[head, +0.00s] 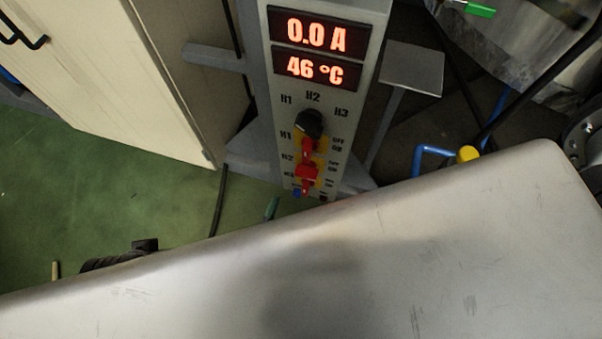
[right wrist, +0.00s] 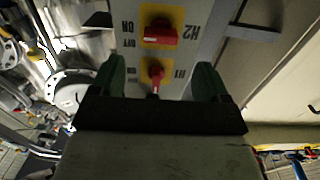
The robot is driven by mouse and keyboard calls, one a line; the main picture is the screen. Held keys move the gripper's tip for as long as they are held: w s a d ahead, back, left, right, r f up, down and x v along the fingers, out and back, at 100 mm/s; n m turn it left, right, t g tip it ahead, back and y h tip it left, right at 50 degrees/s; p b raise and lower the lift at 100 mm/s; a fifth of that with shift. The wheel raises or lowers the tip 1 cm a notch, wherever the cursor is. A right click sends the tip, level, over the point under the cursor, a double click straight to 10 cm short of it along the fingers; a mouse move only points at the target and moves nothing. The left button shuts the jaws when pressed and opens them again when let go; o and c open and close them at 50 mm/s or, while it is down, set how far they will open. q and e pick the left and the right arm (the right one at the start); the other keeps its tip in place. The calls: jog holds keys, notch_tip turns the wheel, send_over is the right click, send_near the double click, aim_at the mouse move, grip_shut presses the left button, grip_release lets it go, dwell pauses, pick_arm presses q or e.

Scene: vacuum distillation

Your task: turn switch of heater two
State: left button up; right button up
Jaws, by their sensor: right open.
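The heater control panel (head: 318,105) stands upright in the head view, with red readouts of 0.0 A and 46 °C. The red switch of heater two (head: 307,173) sits on a yellow plate below the red heater one switch (head: 307,148). In the right wrist view the panel appears upside down. There the heater two switch (right wrist: 162,33) has its handle lying crosswise, beyond the heater one switch (right wrist: 155,76). My right gripper (right wrist: 162,64) is open and empty, its dark green fingers either side of the heater one switch in the picture. My left gripper is not in view.
A black selector knob (head: 309,124) sits above the switches. A beige cabinet (head: 120,70) stands left of the panel, and a small grey plate (head: 411,68) is at its right. A large metal surface blocks the lower head view. Green floor (head: 130,190) shows at left.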

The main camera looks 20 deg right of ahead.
aim_at(305, 178)
jog(key=x, duration=0.8)
jog(key=shift+c, duration=0.2)
jog(key=c, duration=0.9)
